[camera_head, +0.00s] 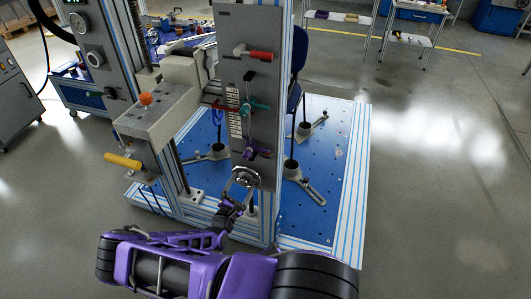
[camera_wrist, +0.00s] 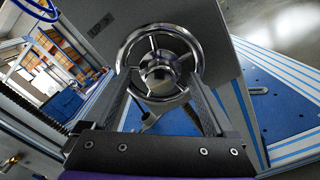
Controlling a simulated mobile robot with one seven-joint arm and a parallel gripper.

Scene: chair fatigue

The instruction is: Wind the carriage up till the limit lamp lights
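A chrome handwheel with spokes (camera_head: 245,178) is mounted low on the grey upright panel (camera_head: 233,25). The wheel fills the upper middle of the wrist view (camera_wrist: 158,62). My gripper (camera_head: 239,192) is at the wheel. In the wrist view its two fingers (camera_wrist: 161,82) are spread apart, one at each side of the wheel; I cannot tell whether they touch the rim. I cannot tell which part is the limit lamp.
The panel also carries a red handle (camera_head: 260,55), a teal handle (camera_head: 255,107) and a purple knob (camera_head: 257,151). Open floor lies to the right.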

